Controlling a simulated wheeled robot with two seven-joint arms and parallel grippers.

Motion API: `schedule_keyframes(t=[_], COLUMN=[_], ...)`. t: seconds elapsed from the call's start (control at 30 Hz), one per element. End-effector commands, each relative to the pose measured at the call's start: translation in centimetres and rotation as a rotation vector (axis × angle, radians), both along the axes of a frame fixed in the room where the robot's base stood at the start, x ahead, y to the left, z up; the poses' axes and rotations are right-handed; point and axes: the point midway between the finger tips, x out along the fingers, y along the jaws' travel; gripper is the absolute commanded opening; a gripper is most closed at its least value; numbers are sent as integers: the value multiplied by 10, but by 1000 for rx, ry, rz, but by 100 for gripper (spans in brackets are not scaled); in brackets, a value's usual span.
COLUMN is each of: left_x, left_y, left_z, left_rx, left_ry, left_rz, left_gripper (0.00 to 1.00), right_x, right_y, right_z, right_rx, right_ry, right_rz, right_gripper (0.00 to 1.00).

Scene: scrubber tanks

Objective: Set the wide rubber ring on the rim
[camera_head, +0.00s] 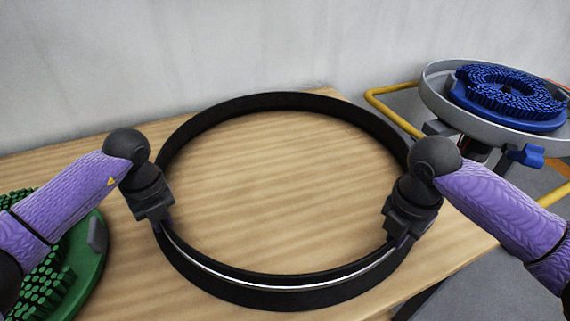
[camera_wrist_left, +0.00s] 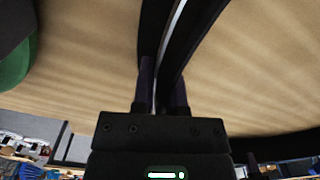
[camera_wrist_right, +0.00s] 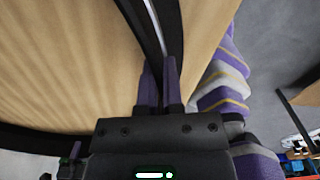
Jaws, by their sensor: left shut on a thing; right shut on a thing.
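The wide rubber ring (camera_head: 285,297) is a large black band with a pale line along its near side. It is over the wooden table in the head view; I cannot tell whether it touches the top. My left gripper (camera_head: 160,222) is shut on its left side, and my right gripper (camera_head: 396,236) is shut on its right side. The ring also passes between the fingers in the left wrist view (camera_wrist_left: 193,30) and the right wrist view (camera_wrist_right: 136,20). A grey round rim (camera_head: 440,105) stands at the right, with a blue bristled disc (camera_head: 508,92) inside it.
The wooden table (camera_head: 285,190) is bare inside the ring. A green bristled disc (camera_head: 90,262) lies at the left edge, partly behind my left arm. A yellow rail (camera_head: 390,112) and a blue knob (camera_head: 526,155) are near the grey rim. A grey wall stands behind.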

Motion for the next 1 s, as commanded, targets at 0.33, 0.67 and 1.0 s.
schedule_keyframes(t=[0.33, 0.67, 1.0], left_x=[1, 1, 2], left_y=[-5, -5, -6], left_z=[1, 1, 19], left_rx=[-12, -14, -15], left_ry=[-6, -6, -17], left_rz=[-7, -8, -10], left_gripper=[0, 0, 0], right_x=[0, 0, 0], right_y=[3, 3, 4], right_z=[0, 0, 18], right_rx=[8, 9, 11], right_ry=[0, 0, -11], right_rz=[6, 7, 9], right_gripper=[0, 0, 0])
